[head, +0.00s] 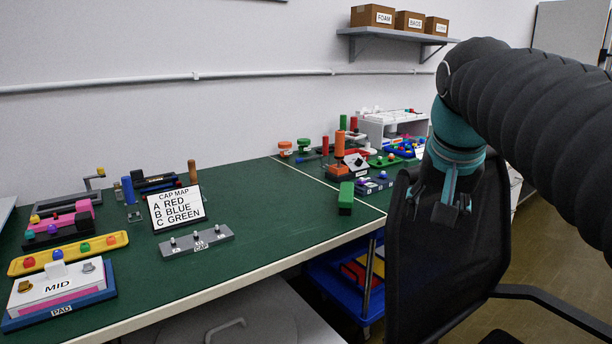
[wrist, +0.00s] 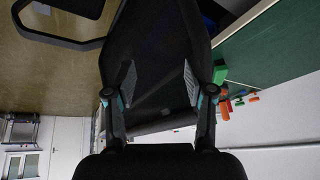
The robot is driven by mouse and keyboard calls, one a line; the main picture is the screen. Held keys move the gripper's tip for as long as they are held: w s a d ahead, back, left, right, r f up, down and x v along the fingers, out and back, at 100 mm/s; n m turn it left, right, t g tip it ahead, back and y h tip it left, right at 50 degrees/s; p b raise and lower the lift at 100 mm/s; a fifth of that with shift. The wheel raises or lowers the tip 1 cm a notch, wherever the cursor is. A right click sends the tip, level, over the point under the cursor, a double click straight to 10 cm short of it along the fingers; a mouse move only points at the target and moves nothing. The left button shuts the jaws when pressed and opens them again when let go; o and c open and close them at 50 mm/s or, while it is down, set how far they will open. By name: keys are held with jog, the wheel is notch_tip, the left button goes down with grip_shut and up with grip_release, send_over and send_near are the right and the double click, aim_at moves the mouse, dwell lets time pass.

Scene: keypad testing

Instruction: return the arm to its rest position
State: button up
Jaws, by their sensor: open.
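My gripper (head: 452,208) hangs at the end of my dark, ribbed arm on the right of the head view. It is open and empty, with its fingers pointing down. It is in front of the black mesh back of an office chair (head: 415,262), to the right of the table's edge; whether they touch I cannot tell. In the wrist view my two fingers (wrist: 158,100) are spread apart, with the chair back (wrist: 155,40) filling the space between and beyond them. Nothing is held.
The green table (head: 265,215) runs along the wall with keypads, a CAP MAP card (head: 176,207) and a green block (head: 346,198) near its edge. The chair's armrest (head: 550,308) reaches to the right. Open floor (head: 545,245) shows at right. A shelf with boxes (head: 395,33) is on the wall.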

jog(key=s+a+f+n, duration=0.2)
jog(key=s+f, duration=0.5)
jog(key=f, duration=0.3)
jog(key=s+a+f+n+y, duration=0.1)
jog(key=s+f+n, duration=0.1)
jog(key=s+f, duration=0.4)
notch_tip(320, 180, down, 5)
jog(key=shift+s+a+f+n, duration=0.15)
jog(key=shift+s+a+n, duration=0.15)
jog(key=shift+s+a, duration=0.1)
dwell(0.7)
